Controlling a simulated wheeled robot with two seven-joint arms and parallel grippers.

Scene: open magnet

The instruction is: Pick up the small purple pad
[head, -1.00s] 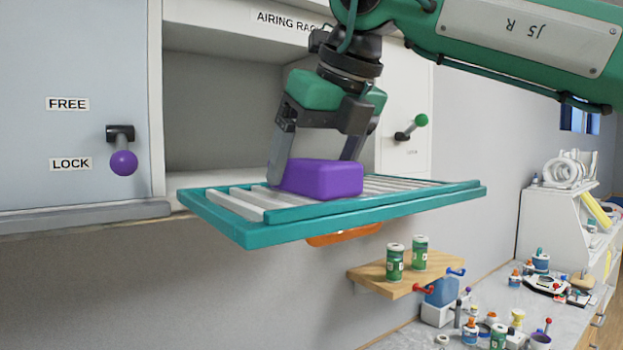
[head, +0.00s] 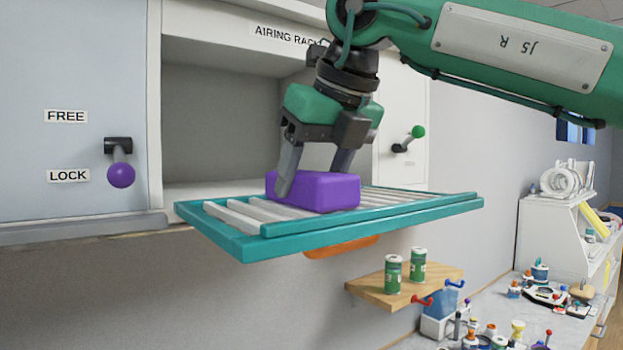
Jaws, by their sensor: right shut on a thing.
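The purple pad (head: 325,191) is a rounded block on the slatted teal airing rack (head: 345,231), which sticks out of the wall cabinet. My right gripper (head: 313,180) comes down from above and is shut on the pad. One finger lies against the near left part of the pad, and the other is partly hidden behind it. The pad looks to be at the slats; I cannot tell whether it is clear of them. My left gripper is not in view.
A purple-knobbed lever (head: 120,175) points down at the LOCK label, left of the open cabinet bay. A green-knobbed lever (head: 416,133) is to the right. An orange part (head: 340,247) shows under the rack. Below right, a wooden shelf (head: 400,290) holds two green cans above a cluttered counter.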

